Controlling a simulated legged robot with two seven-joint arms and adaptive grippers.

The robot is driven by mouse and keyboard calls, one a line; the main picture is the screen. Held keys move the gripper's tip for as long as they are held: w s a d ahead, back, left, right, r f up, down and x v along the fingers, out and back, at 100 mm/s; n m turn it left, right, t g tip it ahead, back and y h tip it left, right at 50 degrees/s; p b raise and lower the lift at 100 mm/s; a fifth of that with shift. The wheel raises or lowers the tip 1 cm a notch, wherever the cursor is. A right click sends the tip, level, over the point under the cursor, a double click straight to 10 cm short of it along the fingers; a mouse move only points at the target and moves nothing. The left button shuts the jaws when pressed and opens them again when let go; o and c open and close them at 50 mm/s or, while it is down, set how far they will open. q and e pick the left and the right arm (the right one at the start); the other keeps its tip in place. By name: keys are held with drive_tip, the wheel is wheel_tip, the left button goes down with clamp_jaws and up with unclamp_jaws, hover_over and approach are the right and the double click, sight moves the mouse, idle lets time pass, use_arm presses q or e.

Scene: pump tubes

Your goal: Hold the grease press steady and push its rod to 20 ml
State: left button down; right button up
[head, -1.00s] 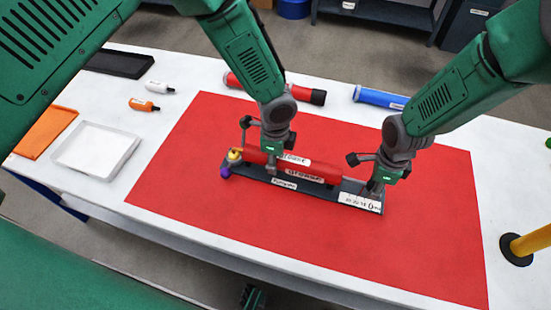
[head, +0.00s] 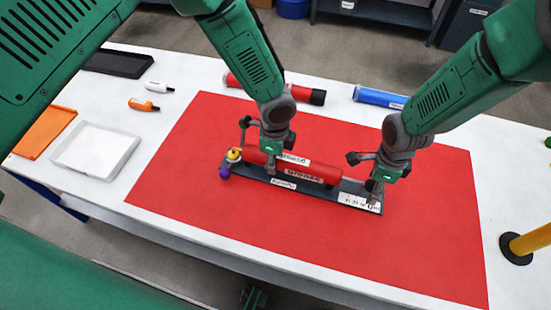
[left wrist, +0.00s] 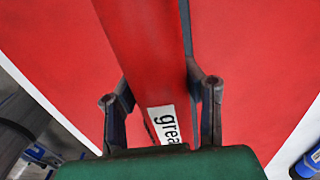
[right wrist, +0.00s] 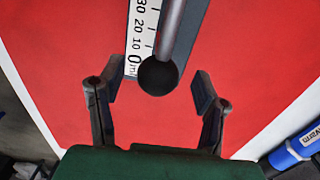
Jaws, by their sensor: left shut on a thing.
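The grease press has a red barrel (head: 318,173) lying on a dark base (head: 318,190) on the red mat. The barrel and its "grease" label (left wrist: 165,122) show in the left wrist view. My left gripper (head: 268,160) is shut on the barrel, one finger on each side. The grey rod (right wrist: 173,28) ends in a dark round knob (right wrist: 158,76). The knob is beside the 0 ml end of the white scale (right wrist: 140,35). My right gripper (right wrist: 159,88) is open, its fingers apart on either side of the knob.
The red mat (head: 300,240) is clear in front of the press. Behind it lie a red tube (head: 317,97) and a blue tube (head: 380,97). A white tray (head: 98,150), an orange tray (head: 45,132) and small bottles are at left. A yellow post (head: 530,240) stands at right.

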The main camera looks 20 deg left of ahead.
drive_tip(key=shift+r, duration=3.5)
use_arm(q)
drive_tip(key=c, duration=0.9)
unclamp_jaws()
use_arm(e)
drive_tip(key=shift+s, duration=0.1)
use_arm(q)
wheel_tip(320, 180, up, 12)
